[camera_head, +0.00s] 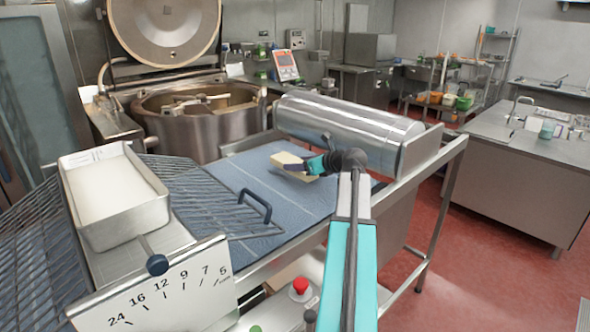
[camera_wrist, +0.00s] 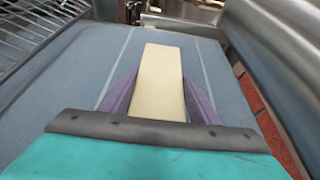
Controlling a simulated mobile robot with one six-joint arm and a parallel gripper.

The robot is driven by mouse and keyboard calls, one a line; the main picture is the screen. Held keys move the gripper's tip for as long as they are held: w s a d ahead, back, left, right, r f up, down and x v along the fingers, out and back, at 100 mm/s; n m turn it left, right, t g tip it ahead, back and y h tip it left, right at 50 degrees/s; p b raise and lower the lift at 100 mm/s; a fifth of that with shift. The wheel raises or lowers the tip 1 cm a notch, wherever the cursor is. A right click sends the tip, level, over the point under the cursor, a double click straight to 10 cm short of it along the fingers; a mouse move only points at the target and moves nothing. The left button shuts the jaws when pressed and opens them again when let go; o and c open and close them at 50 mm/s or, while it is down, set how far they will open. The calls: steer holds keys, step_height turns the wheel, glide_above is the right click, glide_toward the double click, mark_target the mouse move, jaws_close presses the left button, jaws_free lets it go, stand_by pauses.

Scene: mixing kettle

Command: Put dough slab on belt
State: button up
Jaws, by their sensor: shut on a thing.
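The dough slab (camera_head: 287,160) is a pale cream block over the blue belt (camera_head: 240,178) of the sheeter. In the wrist view the slab (camera_wrist: 159,75) points away from me between the two purple fingers. My gripper (camera_head: 298,168) is shut on the slab near the middle of the belt, left of the steel roller cover. The fingers press on the slab's two long sides in the wrist view (camera_wrist: 158,100). I cannot tell whether the slab's underside touches the belt.
A steel roller cover (camera_head: 345,128) stands behind and right of the slab. A wire guard (camera_head: 200,192) with a dark handle lies over the belt's left part. A flour tray (camera_head: 146,222) and a numbered scale plate (camera_head: 160,295) are at front left. An open kettle (camera_head: 205,132) stands behind.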

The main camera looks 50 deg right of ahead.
steer(key=shift+w+a, duration=0.35)
steer(key=shift+w, duration=0.4)
steer(key=shift+f+p, duration=0.95)
steer(key=shift+f, duration=0.85)
steer(key=o, duration=1.6)
steer(key=shift+f, duration=0.1)
